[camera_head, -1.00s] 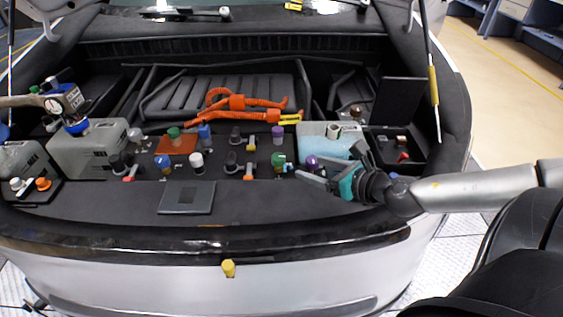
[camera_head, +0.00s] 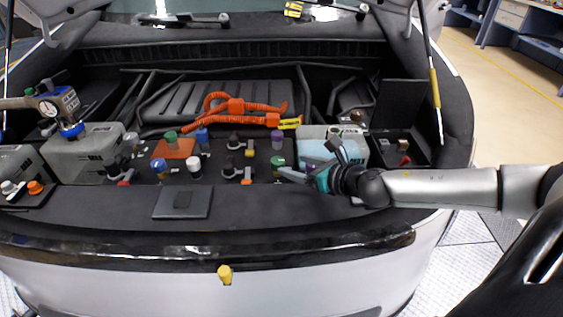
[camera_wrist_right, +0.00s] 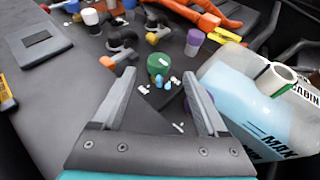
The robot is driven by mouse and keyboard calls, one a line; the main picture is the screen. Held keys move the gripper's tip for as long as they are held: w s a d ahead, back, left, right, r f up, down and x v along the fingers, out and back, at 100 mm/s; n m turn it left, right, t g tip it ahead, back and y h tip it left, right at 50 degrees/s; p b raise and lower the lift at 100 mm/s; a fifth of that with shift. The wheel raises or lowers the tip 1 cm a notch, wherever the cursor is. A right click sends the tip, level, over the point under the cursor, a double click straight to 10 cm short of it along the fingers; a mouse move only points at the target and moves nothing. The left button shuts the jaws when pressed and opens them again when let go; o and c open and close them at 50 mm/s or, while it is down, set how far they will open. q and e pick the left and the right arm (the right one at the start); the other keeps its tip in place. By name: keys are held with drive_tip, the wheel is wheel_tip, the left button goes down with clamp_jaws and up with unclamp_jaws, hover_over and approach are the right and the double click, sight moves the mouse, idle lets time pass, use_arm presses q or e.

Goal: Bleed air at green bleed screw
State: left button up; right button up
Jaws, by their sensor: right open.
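A green-capped screw (camera_head: 277,161) stands on the dark deck at right of centre. In the right wrist view the green cap (camera_wrist_right: 158,63) lies just beyond and between my open fingertips, apart from them. My right gripper (camera_head: 293,169) is open and empty; its fingers also show in the right wrist view (camera_wrist_right: 159,77). In the head view the gripper partly hides the deck right of the cap. Small white and light-blue pieces (camera_wrist_right: 163,82) lie by the green cap's base. A second green cap (camera_head: 171,136) sits on an orange block at left.
A light-blue-filled tank marked MAX (camera_wrist_right: 270,115) stands close right of my right fingers. A purple cap (camera_wrist_right: 194,41) and black fittings (camera_wrist_right: 122,41) stand near the green cap. Orange hoses (camera_head: 240,108) lie behind.

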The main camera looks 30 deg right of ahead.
sight(279, 161)
drive_tip(key=shift+x, duration=3.2)
drive_tip(key=shift+a, duration=0.1)
drive_tip(key=shift+c, duration=0.2)
clamp_jaws()
